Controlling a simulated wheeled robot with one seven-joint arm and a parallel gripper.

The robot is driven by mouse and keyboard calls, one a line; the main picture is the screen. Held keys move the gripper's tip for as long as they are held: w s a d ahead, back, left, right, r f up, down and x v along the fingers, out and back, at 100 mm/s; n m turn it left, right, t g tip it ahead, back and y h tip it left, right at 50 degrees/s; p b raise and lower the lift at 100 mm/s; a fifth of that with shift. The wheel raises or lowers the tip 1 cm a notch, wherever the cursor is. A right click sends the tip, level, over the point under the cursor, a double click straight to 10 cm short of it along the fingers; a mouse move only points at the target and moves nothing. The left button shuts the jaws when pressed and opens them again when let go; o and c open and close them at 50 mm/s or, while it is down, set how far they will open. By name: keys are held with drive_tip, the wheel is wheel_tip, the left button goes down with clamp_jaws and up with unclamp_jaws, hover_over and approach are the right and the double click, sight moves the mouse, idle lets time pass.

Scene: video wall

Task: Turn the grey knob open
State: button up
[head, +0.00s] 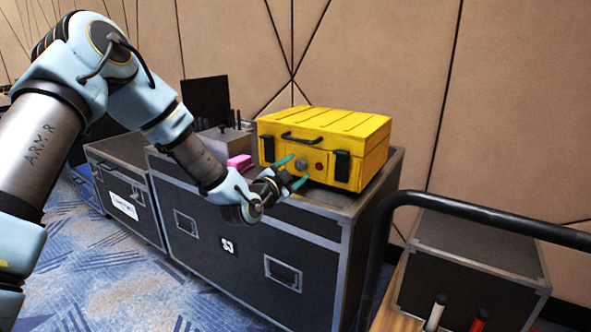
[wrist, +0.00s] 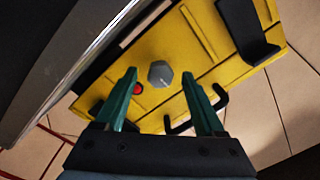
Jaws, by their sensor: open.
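A grey knob (head: 301,164) sits on the front face of a yellow case (head: 345,122), left of a small red button (head: 319,167). In the wrist view the knob (wrist: 160,74) looks faceted and lies between and beyond my open fingertips. My gripper (head: 293,171) is open, its two green fingers pointing at the case front. In the wrist view my gripper (wrist: 160,75) holds nothing, and the red button (wrist: 137,88) shows beside the left finger. I cannot tell the exact gap between the fingertips and the knob.
The yellow case stands on a black flight case (head: 250,250). A grey box (head: 222,140) and a pink object (head: 240,161) are to its left. A black rail (head: 480,213) crosses at right, near another dark case (head: 470,262). A panelled wall is behind.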

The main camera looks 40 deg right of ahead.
drive_tip(key=shift+c, duration=0.3)
clamp_jaws()
drive_tip(key=shift+n, duration=0.3)
drive_tip(key=n+b, duration=0.1)
drive_tip(key=n, duration=0.1)
drive_tip(key=shift+n, duration=0.4)
drive_tip(key=n+b, duration=0.1)
drive_tip(key=n, duration=0.4)
drive_tip(key=shift+b, duration=0.3)
drive_tip(key=n, duration=0.4)
drive_tip(key=shift+n+g, duration=0.3)
drive_tip(key=shift+g, duration=0.1)
drive_tip(key=shift+n, duration=2.1)
